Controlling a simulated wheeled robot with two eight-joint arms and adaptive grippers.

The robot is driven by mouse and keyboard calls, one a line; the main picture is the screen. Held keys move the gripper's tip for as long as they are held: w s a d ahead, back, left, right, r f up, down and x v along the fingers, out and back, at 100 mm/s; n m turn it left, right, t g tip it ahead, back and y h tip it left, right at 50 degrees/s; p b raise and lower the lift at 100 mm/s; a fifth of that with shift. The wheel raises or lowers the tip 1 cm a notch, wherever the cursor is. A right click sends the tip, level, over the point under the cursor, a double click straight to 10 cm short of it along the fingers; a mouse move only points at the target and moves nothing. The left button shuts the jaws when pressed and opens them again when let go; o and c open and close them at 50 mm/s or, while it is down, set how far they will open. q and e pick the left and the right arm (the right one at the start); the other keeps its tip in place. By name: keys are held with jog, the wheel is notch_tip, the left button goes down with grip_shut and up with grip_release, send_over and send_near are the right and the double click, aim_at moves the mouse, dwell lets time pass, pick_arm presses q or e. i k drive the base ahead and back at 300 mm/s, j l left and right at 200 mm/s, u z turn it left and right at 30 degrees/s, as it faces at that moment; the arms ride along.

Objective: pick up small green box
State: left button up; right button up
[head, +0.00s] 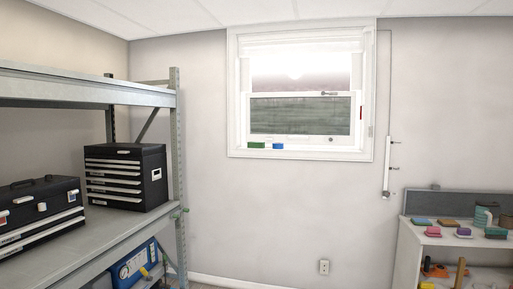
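A small green box-like item (256,145) lies on the window sill, at the lower left of the window. A blue item (278,146) of similar size is just to its right. Another small item with a green top (496,231) is on the white bench at the right edge. I cannot tell for sure which green one is the box. Neither of my grippers shows in the head view.
A metal rack (152,98) at the left holds black toolboxes (126,176) and a blue case (133,264). The white bench (408,236) at the right carries several small coloured items. The wall and floor between rack and bench look clear.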

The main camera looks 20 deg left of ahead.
aim_at(251, 144)
jog(key=i+j+u, duration=0.3)
jog(key=i, duration=0.15)
jog(key=i+u, duration=0.3)
jog(key=i, duration=0.15)
jog(key=i+u, duration=0.15)
jog(key=i, duration=2)
